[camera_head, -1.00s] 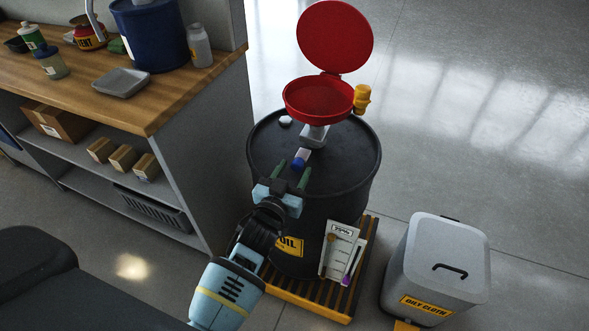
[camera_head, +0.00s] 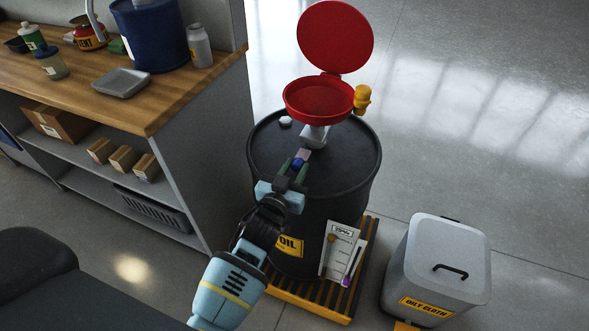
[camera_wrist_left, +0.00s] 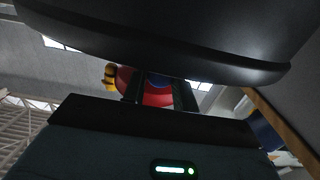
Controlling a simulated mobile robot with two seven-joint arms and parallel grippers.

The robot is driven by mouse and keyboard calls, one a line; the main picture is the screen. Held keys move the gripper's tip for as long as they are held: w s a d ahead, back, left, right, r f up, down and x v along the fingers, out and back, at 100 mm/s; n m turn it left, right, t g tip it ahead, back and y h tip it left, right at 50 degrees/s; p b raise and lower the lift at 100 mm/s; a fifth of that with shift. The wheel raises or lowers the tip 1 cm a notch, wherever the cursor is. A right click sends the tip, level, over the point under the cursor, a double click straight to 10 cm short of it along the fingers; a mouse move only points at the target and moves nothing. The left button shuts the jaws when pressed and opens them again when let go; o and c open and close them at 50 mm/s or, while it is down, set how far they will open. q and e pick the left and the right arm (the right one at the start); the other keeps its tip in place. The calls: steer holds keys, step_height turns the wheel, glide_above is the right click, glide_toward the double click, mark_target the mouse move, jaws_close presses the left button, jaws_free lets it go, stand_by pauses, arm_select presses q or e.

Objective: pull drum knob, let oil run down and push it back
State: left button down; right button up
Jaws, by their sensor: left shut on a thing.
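A black oil drum (camera_head: 335,170) stands on a striped pallet, with a red funnel (camera_head: 318,104) on its top and the funnel's round red lid (camera_head: 335,36) raised. Below the funnel is a grey outlet piece (camera_head: 315,136) with a small blue knob (camera_head: 298,163) at its near end. My left gripper (camera_head: 294,172) is shut on the knob, its green fingers on either side of it. My right gripper is not in view.
A wooden workbench (camera_head: 175,95) with a blue container and bottles stands at the left. A grey oily-cloth bin (camera_head: 440,262) stands right of the striped pallet (camera_head: 318,308). A clipboard (camera_head: 340,252) leans on the drum. Open floor lies to the right.

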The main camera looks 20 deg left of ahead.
mark_target(296, 168)
arm_select(q)
steer(key=w+b, duration=0.1)
steer(key=w, duration=0.2)
steer(key=shift+f, duration=0.1)
steer(key=shift+w, duration=0.35)
steer(key=shift+r, duration=0.2)
steer(key=c, duration=1.4)
jaws_free()
steer(key=shift+o, duration=1.4)
steer(key=shift+w+d+f, duration=0.1)
steer(key=shift+w, duration=0.1)
steer(key=shift+s, duration=0.2)
